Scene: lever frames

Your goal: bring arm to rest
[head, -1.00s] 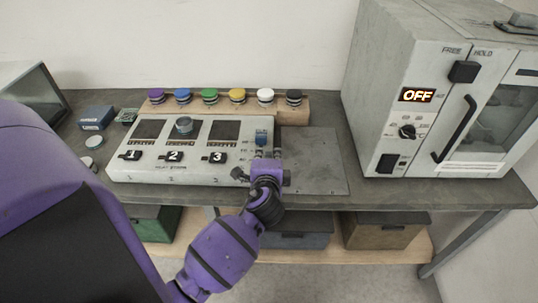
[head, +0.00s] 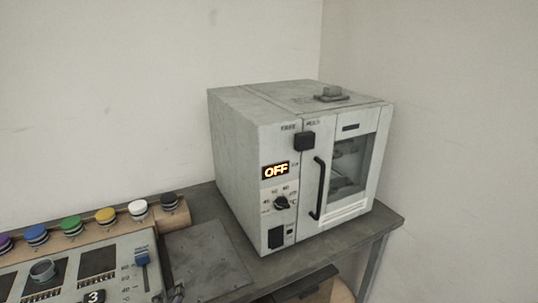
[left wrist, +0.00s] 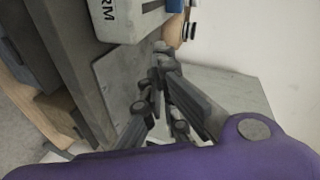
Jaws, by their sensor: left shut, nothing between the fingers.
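My left gripper (left wrist: 163,58) shows in the left wrist view, its fingertips together with nothing between them. It is over the flat grey plate (left wrist: 115,75), near the corner of the button console (left wrist: 125,22). In the head view only a small dark part of it shows at the bottom edge, beside the console (head: 120,272). The rest of the left arm is out of the head view. The console carries a blue slider (head: 142,258), which stands apart from the gripper in the head view. My right gripper is in neither view.
A grey oven (head: 240,170) with an OFF display, a knob (head: 282,203) and a dark door handle (head: 319,188) stands on the bench's right. Several coloured buttons line a wooden strip behind the console. The grey plate (head: 205,258) between console and oven is bare.

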